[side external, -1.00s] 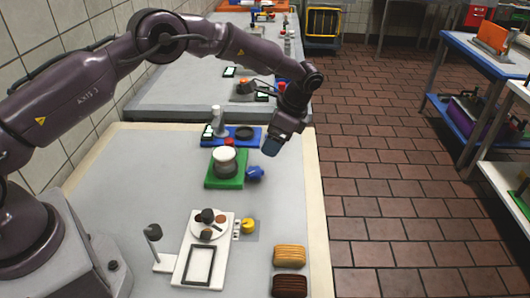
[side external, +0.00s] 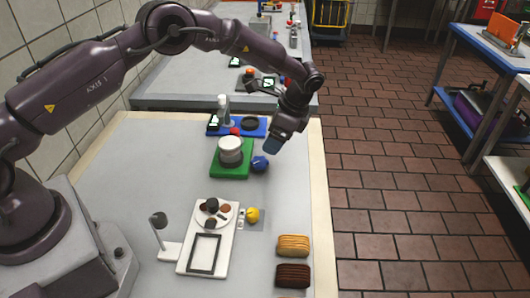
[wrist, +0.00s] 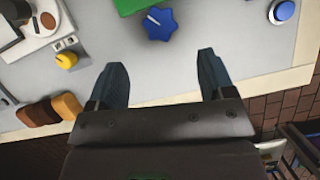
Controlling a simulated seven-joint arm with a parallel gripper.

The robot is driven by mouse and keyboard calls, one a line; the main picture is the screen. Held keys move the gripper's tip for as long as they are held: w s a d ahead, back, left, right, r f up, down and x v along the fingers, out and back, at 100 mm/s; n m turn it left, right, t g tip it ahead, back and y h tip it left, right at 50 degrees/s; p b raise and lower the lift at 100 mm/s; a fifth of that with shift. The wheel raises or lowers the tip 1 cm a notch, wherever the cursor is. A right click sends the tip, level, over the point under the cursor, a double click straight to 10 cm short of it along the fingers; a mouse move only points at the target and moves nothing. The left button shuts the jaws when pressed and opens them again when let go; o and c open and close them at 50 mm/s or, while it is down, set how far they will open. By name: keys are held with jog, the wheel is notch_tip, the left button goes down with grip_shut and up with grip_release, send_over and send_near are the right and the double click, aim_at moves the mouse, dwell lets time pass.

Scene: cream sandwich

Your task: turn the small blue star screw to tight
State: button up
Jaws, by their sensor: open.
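The blue star screw (side external: 260,163) is a small star-shaped knob beside the right edge of a green base (side external: 231,171) with a white-topped round jar (side external: 230,150). In the wrist view the star screw (wrist: 160,24) shows a white pointer line toward its upper left and lies ahead of the fingertips. My gripper (side external: 272,146) is above and just right of the screw, apart from it. In the wrist view my gripper (wrist: 162,72) has its two fingers spread wide with nothing between them.
A white board (side external: 205,252) with a yellow knob (side external: 252,215) stands nearer. A blue base (side external: 252,132) is behind. Bare table surrounds the screw's right side.

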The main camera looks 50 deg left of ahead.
aim_at(260, 161)
jog(key=x, duration=0.8)
